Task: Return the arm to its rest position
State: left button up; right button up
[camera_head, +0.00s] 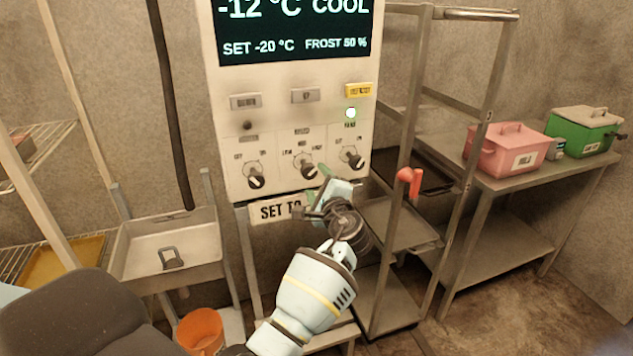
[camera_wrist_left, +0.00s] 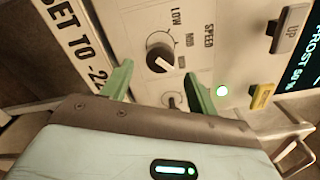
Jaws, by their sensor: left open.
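My left gripper (camera_head: 326,197) is in front of the lower part of a white control panel (camera_head: 224,132). In the left wrist view the gripper (camera_wrist_left: 160,85) shows two green fingers spread apart with nothing between them. A dark speed knob (camera_wrist_left: 160,55) lies beyond the fingertips, apart from them as far as I can tell. In the head view the panel has three knobs in a row, the middle one (camera_head: 307,170) just above the gripper. A green lamp (camera_head: 351,113) is lit. The display (camera_head: 293,32) reads -12 °C, COOL, SET -20 °C. My right gripper is not seen.
A metal rack (camera_head: 480,130) stands close right of the panel, with a red handle (camera_head: 409,180) on it. A pink box (camera_head: 507,151) and a green box (camera_head: 583,132) stand on a side table. A sink (camera_head: 165,245) and orange bucket (camera_head: 201,331) are at left.

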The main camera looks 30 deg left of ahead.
pick_arm(q)
jog(key=shift+f, duration=0.1)
jog(key=s+d+f+n+h, duration=0.1)
jog(key=s+d+f+h, duration=0.15)
jog(key=s+f, duration=0.4)
jog(key=s+d+f+h, duration=0.1)
jog(key=s+f+h, duration=0.2)
jog(key=f, duration=0.7)
jog(key=s+d+f+n+h, duration=0.1)
jog(key=s+d+f+h, duration=0.15)
jog(key=s+f, duration=0.45)
jog(key=s+d+f+n+h, duration=0.2)
jog(key=s+f+n, duration=0.1)
jog(key=s, duration=0.5)
jog(key=s+d+f+n+g+h, duration=0.1)
jog(key=s+d+f+n+h, duration=0.2)
jog(key=s, duration=0.5)
jog(key=s+d+f+n+g+h, duration=0.1)
jog(key=s+d+f+n+h, duration=0.1)
jog(key=s, duration=0.6)
notch_tip(320, 180, down, 2)
jog(key=shift+d+f+n+h, duration=0.2)
jog(key=shift+d+n+h, duration=0.2)
jog(key=shift+d+n, duration=0.15)
